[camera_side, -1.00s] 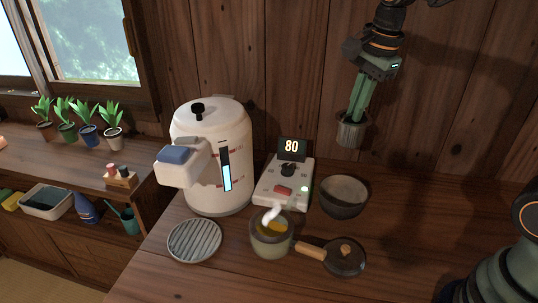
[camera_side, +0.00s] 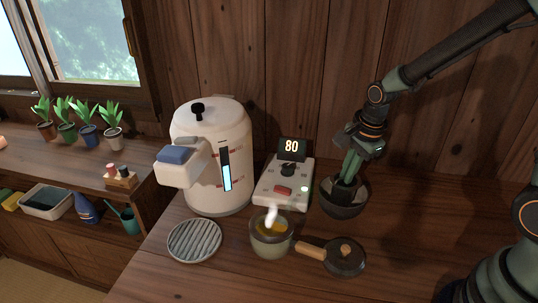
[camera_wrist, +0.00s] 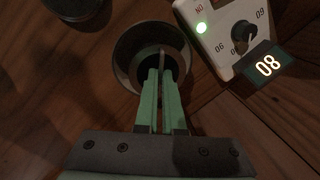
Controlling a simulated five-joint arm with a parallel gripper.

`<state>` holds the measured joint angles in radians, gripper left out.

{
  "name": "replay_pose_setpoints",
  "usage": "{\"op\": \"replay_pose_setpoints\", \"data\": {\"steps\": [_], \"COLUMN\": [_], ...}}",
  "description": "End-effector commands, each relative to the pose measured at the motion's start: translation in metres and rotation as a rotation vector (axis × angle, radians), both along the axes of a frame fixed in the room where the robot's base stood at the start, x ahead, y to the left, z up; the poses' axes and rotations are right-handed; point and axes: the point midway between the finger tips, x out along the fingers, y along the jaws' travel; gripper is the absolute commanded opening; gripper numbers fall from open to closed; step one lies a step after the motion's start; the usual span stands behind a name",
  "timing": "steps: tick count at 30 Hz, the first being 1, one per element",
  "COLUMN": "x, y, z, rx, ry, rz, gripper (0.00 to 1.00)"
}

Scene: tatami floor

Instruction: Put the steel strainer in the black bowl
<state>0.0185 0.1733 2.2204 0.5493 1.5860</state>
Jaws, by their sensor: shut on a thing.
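The black bowl (camera_side: 345,211) stands on the wooden counter, right of the white control box. My gripper (camera_side: 349,181) points down into it, with its fingertips at or below the rim. The steel strainer is in the gripper's jaws and inside the bowl; the fingers and bowl wall hide most of it. In the wrist view the green fingers (camera_wrist: 160,75) are close together on the strainer's thin edge (camera_wrist: 162,58), within the bowl's round mouth (camera_wrist: 124,48). I cannot tell whether the strainer touches the bowl's bottom.
The control box (camera_side: 270,196) reading 80 stands just left of the bowl, with a white dispenser (camera_side: 211,140) beyond. A round grate (camera_side: 195,240) lies left. Counter right of the bowl is clear.

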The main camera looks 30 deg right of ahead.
Motion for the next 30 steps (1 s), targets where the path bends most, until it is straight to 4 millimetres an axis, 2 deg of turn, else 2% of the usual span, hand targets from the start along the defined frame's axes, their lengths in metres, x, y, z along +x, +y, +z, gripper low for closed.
{"op": "replay_pose_setpoints", "data": {"steps": [7,20,23,24,30], "x": [-0.001,-0.001,0.000,0.000,0.000], "y": [0.000,0.000,0.000,0.000,0.000], "z": [-0.031,-0.037,-0.037,-0.037,-0.037], "rx": [0.000,0.000,0.000,0.000,0.000], "ry": [0.005,0.002,0.001,0.001,0.001], "rz": [0.000,0.000,0.000,0.000,0.000], "gripper": [0.00,0.00,0.32,0.36,0.36]}}
